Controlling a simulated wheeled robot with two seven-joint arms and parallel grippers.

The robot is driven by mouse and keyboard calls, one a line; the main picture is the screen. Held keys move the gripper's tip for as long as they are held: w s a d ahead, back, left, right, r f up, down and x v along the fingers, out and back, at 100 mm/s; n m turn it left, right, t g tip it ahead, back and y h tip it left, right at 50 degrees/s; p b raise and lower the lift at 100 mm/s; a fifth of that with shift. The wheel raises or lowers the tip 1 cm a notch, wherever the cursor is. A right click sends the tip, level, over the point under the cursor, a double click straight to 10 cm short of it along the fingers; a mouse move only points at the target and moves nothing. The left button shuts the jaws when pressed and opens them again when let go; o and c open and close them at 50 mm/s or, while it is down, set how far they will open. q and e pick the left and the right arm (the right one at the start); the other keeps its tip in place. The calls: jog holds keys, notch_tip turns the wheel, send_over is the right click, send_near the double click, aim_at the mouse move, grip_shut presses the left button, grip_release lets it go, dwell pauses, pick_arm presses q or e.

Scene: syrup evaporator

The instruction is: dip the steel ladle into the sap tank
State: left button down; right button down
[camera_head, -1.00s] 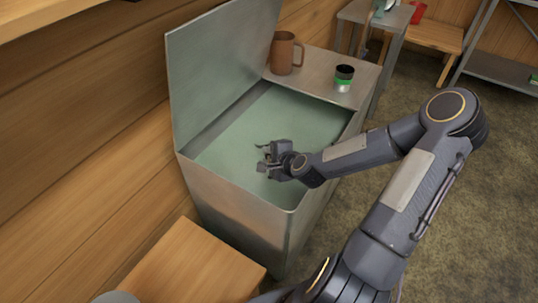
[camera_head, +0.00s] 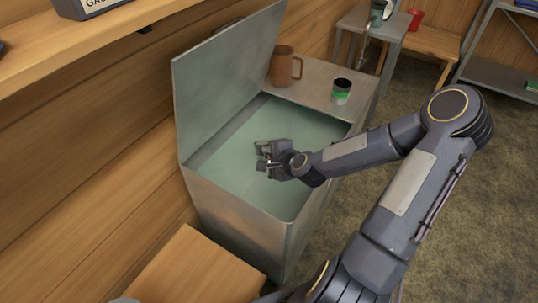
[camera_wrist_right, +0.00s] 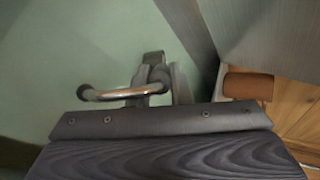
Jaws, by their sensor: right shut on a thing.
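The sap tank (camera_head: 245,217) is a grey metal box with its lid (camera_head: 222,80) raised at the left. Pale green liquid (camera_head: 232,135) fills its opening, and also shows in the wrist view (camera_wrist_right: 60,60). My right gripper (camera_head: 264,162) is over the opening, inside its outline as seen from the head. It is shut on the steel ladle, whose curved shiny metal (camera_wrist_right: 115,94) shows at the fingers (camera_wrist_right: 162,85) in the wrist view. The ladle's bowl is not clearly seen, and I cannot tell whether it touches the liquid. My left gripper is not in view.
A brown mug (camera_head: 283,68) and a dark cup with a green band (camera_head: 341,92) stand on the tank's far top. A wooden block (camera_head: 195,270) is at the near side. A wooden shelf (camera_head: 120,45) juts out upper left.

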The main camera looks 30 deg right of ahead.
notch_tip(320, 180, up, 18)
jog(key=p, duration=1.4)
dwell(0.4)
jog(key=shift+f, duration=0.1)
dwell(0.3)
